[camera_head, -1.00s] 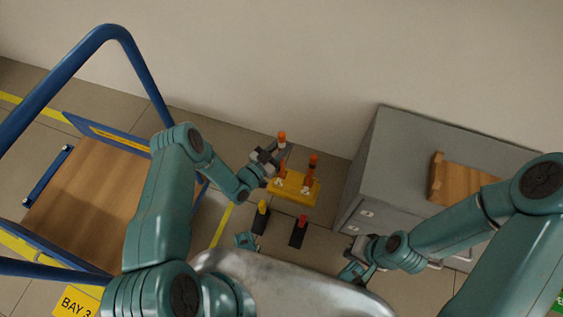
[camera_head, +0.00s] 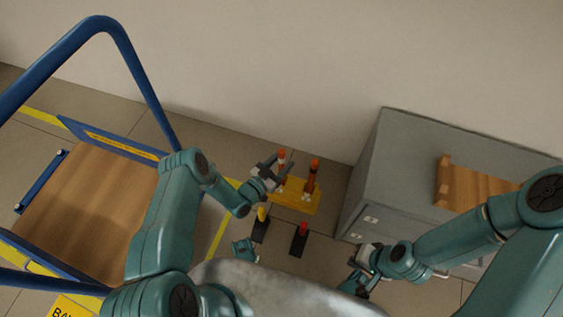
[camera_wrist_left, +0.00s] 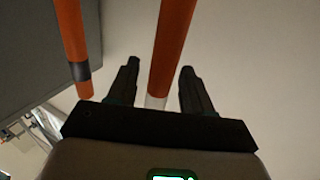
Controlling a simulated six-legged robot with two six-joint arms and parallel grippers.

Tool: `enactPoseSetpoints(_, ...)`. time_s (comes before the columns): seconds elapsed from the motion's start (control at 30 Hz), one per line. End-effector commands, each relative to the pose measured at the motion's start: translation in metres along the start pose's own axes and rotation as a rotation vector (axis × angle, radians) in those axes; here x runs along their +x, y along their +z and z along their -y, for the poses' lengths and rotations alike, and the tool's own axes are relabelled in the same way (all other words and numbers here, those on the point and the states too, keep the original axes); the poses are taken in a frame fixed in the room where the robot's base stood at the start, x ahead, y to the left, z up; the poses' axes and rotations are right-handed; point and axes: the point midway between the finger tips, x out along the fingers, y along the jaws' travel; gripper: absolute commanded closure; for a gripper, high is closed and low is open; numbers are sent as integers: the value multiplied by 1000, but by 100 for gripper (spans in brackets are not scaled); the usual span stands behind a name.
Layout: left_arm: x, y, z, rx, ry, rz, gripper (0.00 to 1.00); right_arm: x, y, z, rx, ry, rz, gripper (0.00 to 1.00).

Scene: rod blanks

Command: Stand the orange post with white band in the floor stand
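The orange post with white band (camera_head: 281,157) stands upright at the left end of the yellow floor stand (camera_head: 298,203). Its foot is partly hidden by my left gripper (camera_head: 279,170). That gripper is open, with a finger on each side of the post. In the left wrist view the post (camera_wrist_left: 171,45) runs between the open fingers with gaps on both sides, its white band near the palm. A second orange post with a dark band (camera_head: 313,172) stands at the right of the stand. My right gripper (camera_head: 355,283) is low by the cabinet; its fingers are too small to read.
Two black blocks, one with a yellow piece (camera_head: 262,214) and one with a red piece (camera_head: 303,229), stand before the stand. A grey cabinet (camera_head: 400,160) with a wooden rack (camera_head: 470,187) is at right. A blue-railed cart (camera_head: 90,200) is at left.

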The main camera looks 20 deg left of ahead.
Motion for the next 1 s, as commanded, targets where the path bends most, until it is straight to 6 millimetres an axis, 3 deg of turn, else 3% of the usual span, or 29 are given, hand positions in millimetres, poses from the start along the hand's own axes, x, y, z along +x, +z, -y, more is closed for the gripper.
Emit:
enactPoseSetpoints(0.37, 0, -7, 0, 0, 0, 0, 45, -7, 1, 3, -2, 0, 3, 100)
enactPoseSetpoints(0.8, -94, -6, 1, -3, -5, 2, 45, -24, 7, 13, -17, -2, 18, 100)
enactPoseSetpoints(1.0, -117, -4, 0, 0, -1, 1, 45, -26, 8, 14, -20, -2, 20, 100)
